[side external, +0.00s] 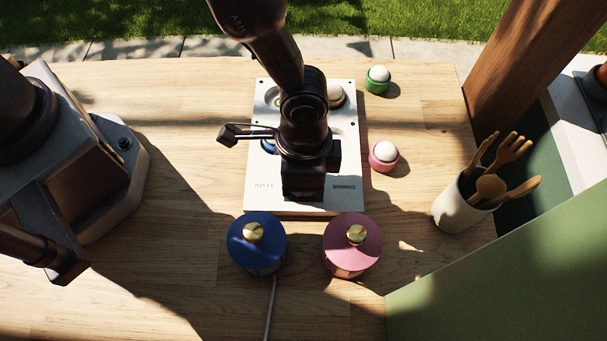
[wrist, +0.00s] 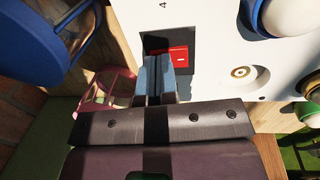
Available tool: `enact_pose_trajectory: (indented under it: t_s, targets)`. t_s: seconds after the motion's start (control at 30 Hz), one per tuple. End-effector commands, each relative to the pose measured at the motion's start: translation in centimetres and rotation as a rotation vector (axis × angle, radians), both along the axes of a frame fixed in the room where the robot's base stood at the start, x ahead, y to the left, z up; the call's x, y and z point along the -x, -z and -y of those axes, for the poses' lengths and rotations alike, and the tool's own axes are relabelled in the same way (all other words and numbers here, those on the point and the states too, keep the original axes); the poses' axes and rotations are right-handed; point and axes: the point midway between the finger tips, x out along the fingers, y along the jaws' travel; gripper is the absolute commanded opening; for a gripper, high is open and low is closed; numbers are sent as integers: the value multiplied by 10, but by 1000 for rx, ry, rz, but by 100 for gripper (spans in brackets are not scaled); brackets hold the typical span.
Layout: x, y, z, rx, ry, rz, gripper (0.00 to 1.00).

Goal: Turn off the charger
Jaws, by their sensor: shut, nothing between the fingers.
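The charger (side external: 340,200) is a flat white panel with dark lettering and round sockets, lying on the table under my arm. In the wrist view the charger's white face (wrist: 215,30) has a dark square recess with a red switch (wrist: 178,54) in it. My gripper (wrist: 157,60) is shut and empty, its fingertips over the recess, just beside the red switch. I cannot tell whether they touch it. In the side view my arm hides the switch and the fingertips.
A blue canister (side external: 257,248) and a pink canister (side external: 352,250) with brass knobs stand at the panel's near edge. A green white-topped light (side external: 377,80) and a pink one (side external: 383,156) stand right of it. A utensil cup (side external: 455,210) is farther right. A white cable (side external: 270,310) runs nearby.

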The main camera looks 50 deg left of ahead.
Motion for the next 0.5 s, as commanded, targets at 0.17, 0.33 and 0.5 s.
enact_pose_trajectory:
  t_s: [0.17, 0.33, 0.5]
  targets:
    - [2, 5, 1, -1, 0, -1, 0]
    - [4, 12, 5, 2, 1, 1, 0]
    - [5, 11, 6, 5, 4, 0, 0]
